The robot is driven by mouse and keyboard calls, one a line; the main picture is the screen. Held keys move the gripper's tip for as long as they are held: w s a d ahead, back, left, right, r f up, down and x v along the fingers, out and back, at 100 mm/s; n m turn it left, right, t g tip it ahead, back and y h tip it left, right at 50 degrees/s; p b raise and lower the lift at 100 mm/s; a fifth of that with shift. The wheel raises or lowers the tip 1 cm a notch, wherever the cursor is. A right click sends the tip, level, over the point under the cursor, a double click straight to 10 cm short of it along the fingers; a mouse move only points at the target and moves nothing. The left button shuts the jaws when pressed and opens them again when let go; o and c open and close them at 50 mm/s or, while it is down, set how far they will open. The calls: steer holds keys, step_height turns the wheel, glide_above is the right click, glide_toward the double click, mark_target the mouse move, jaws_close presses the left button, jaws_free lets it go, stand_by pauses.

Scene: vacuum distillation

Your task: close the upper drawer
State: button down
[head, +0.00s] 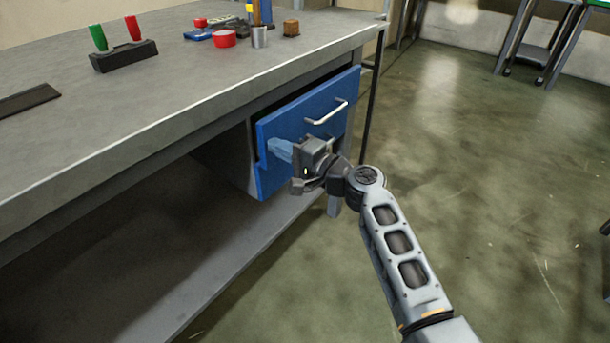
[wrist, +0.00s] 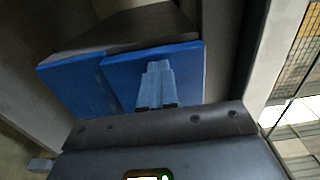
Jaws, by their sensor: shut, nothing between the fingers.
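The upper drawer's blue front (head: 300,105) is under the right end of the workbench and carries a silver bar handle (head: 327,112). A step at its left edge and a dark gap above it suggest that it stands slightly out from the lower blue front (head: 268,182). My gripper (head: 273,146) is shut and empty, with its pale blue fingers at the left, lower part of the upper front, left of the handle. In the wrist view the shut fingertips (wrist: 158,65) overlap a blue front (wrist: 190,65); I cannot tell whether they touch it.
The grey workbench (head: 200,75) overhangs the drawers. On it are a black holder (head: 123,56) with green and red handles, a red container (head: 224,39) and a metal cup (head: 259,37). A bench leg (head: 371,100) stands right of the drawers. Open floor (head: 480,170) lies to the right.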

mark_target(270, 166)
steer(key=b+x, duration=0.1)
steer(key=x, duration=0.2)
steer(key=shift+f+b, duration=0.1)
steer(key=shift+b, duration=0.25)
steer(key=shift+w+a+r, duration=0.1)
steer(key=shift+a+r, duration=0.15)
steer(key=shift+a+r, duration=0.1)
steer(key=shift+a, duration=0.05)
